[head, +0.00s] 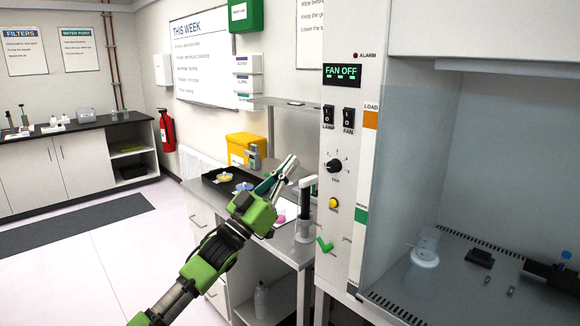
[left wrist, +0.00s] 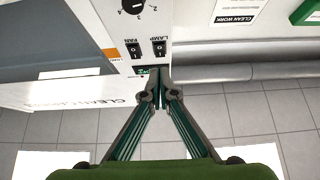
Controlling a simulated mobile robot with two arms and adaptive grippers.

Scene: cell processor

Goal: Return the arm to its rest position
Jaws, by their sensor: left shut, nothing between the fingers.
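My left arm comes in from the lower left in the head view, and my left gripper (head: 285,168) points up and to the right. It is in front of the side bench, left of the cabinet's control panel (head: 341,180). In the left wrist view the fingertips (left wrist: 160,88) meet with nothing between them, and the panel's knob and switches show upside down beyond them. The panel display (head: 341,74) reads FAN OFF. My right gripper is not in view.
The side bench holds a black tray (head: 208,181) with coloured dishes, a yellow box (head: 243,146) and a white upright device (head: 305,208). Open floor (head: 100,258) lies at left.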

